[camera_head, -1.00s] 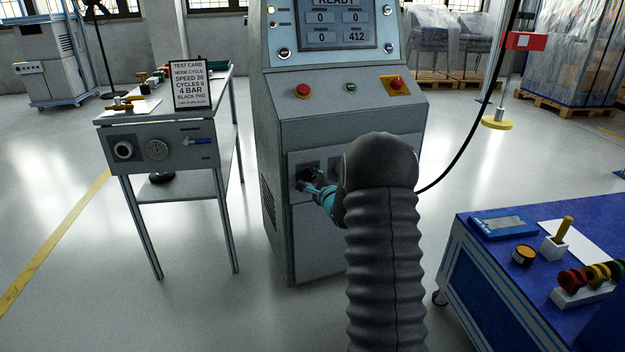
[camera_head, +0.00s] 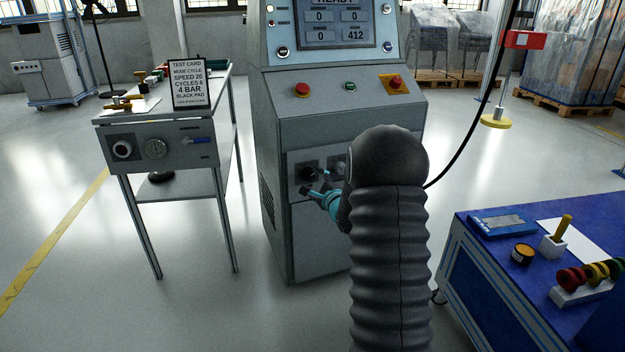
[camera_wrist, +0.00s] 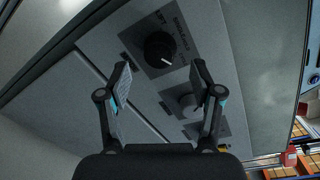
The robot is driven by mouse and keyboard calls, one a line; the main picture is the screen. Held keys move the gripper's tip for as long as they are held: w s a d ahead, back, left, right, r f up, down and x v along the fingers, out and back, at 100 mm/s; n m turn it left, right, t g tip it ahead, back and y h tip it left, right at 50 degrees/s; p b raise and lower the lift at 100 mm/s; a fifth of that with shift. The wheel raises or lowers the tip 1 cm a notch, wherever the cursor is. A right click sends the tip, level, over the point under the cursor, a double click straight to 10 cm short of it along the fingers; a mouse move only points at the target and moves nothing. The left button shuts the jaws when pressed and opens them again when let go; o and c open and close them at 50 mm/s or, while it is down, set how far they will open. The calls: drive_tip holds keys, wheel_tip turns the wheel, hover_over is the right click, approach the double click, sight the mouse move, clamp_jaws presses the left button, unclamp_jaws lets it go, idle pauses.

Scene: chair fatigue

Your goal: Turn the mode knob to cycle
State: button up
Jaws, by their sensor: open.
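A round black knob (camera_wrist: 159,48) with a white pointer line sits on a dark plate on the machine's front panel. The pointer line slants toward the lower right in the wrist view. The knob also shows as a dark spot in the head view (camera_head: 308,173). My gripper (camera_wrist: 162,76) is open and empty, its two fingers spread just short of the knob. In the head view my gripper (camera_head: 316,190) is slightly below the knob, apart from it.
A grey knob (camera_wrist: 188,103) sits beside the black one. The machine (camera_head: 345,120) has a display and red buttons above. A side table (camera_head: 160,150) with a test card (camera_head: 190,84) stands left. A blue workbench (camera_head: 490,260) stands right.

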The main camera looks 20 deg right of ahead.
drive_tip(key=s, duration=0.8)
drive_tip(key=shift+s+r, duration=0.35)
drive_tip(key=shift+a, duration=0.1)
